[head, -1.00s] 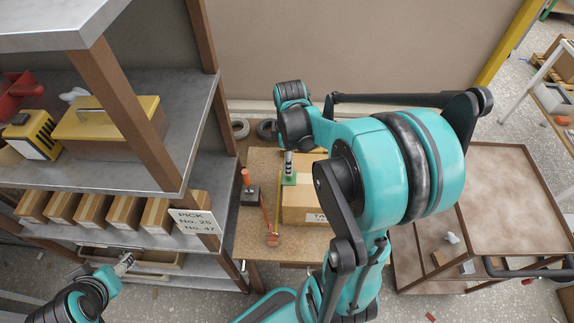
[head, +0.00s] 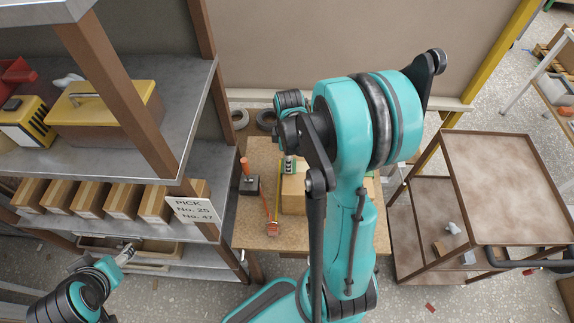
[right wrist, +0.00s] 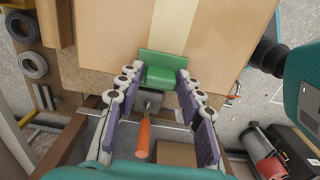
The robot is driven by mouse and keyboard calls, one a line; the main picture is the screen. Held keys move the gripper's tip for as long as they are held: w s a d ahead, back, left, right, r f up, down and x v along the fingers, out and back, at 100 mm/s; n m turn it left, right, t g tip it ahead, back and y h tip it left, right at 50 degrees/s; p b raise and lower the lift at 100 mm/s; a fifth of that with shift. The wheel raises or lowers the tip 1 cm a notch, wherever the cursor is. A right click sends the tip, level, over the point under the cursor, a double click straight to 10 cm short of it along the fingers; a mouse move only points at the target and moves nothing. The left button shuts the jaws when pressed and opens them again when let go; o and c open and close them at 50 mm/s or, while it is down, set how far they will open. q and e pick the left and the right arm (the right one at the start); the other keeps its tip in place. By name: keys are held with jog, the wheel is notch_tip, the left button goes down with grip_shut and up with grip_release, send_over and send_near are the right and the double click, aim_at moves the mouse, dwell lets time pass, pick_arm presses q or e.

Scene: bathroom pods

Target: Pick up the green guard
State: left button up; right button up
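The green guard (right wrist: 163,68) is an angled green piece on the edge of a cardboard box (right wrist: 115,28) in the right wrist view. In the head view only a bit of green (head: 301,166) shows beside my right gripper (head: 289,166); my arm hides much of the box. In the right wrist view my right gripper (right wrist: 158,80) is open, its two fingers apart with the tips at either side of the guard's near part. I cannot tell whether they touch it. My left gripper (head: 127,252) is by the lower shelf at left, far from the guard; its opening is too small to judge.
An orange-handled tool (right wrist: 143,135) stands near the box, below the fingers in the wrist view. A red-ended bar (head: 273,229) lies on the wooden table (head: 255,240). Shelving (head: 135,178) with boxes stands left, a brown cart (head: 505,185) right.

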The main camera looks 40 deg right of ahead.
jog(key=c, duration=0.5)
jog(key=shift+o, duration=0.2)
jog(key=shift+r, duration=0.5)
jog(key=r, duration=0.1)
jog(key=r+p, duration=0.1)
jog(key=r, duration=0.1)
jog(key=shift+s+r, duration=0.3)
jog(key=shift+r, duration=0.05)
jog(key=s+r+p, duration=0.3)
jog(key=s+r, duration=0.3)
jog(key=s, duration=0.4)
notch_tip(320, 180, up, 7)
jog(key=s+p, duration=0.1)
jog(key=p, duration=0.5)
jog(key=shift+r, duration=0.2)
